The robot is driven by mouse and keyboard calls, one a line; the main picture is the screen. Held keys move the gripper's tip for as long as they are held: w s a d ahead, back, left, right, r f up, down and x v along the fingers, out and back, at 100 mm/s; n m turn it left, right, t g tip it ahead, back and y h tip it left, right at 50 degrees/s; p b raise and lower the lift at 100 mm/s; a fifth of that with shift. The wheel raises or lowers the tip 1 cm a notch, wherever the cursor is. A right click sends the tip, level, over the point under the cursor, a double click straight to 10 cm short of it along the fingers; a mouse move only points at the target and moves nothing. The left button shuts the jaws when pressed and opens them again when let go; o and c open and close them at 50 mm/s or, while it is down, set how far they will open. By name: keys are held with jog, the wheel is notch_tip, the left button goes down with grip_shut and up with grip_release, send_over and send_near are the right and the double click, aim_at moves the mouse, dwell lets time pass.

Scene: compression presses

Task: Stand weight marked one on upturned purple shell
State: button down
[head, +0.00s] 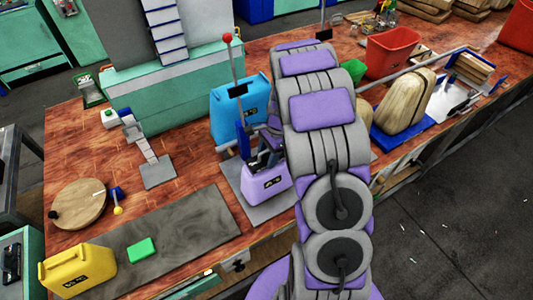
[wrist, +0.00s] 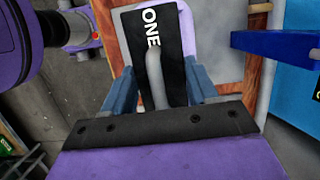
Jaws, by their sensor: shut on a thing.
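A dark block marked ONE (wrist: 135,35), with a grey handle, is between the fingers of my gripper (wrist: 152,95) in the wrist view. My gripper is shut on it. A pale purple edge (wrist: 188,35) shows just behind the block. In the head view the purple shell (head: 266,186), with a dark label on its side, stands on a grey plate. My gripper (head: 262,155) is right over the shell, and the dark block there is partly hidden. I cannot tell whether the block touches the shell.
A press lever with a red knob (head: 228,38) rises beside the shell. A blue container (head: 232,122) stands behind it. A yellow container (head: 75,268) is at the front left, near a green block (head: 141,249). A red bin (head: 392,52) stands right of my arm.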

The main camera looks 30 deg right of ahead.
jog(key=shift+a+f, duration=0.15)
jog(key=shift+a, duration=0.2)
jog(key=shift+d+f, duration=0.25)
jog(key=c, duration=0.7)
grip_release()
jog(key=shift+c, duration=0.2)
jog(key=o, duration=0.5)
jog(key=shift+a, duration=0.2)
jog(key=p+v, duration=0.1)
jog(key=v, duration=1.6)
jog(key=shift+r, duration=0.1)
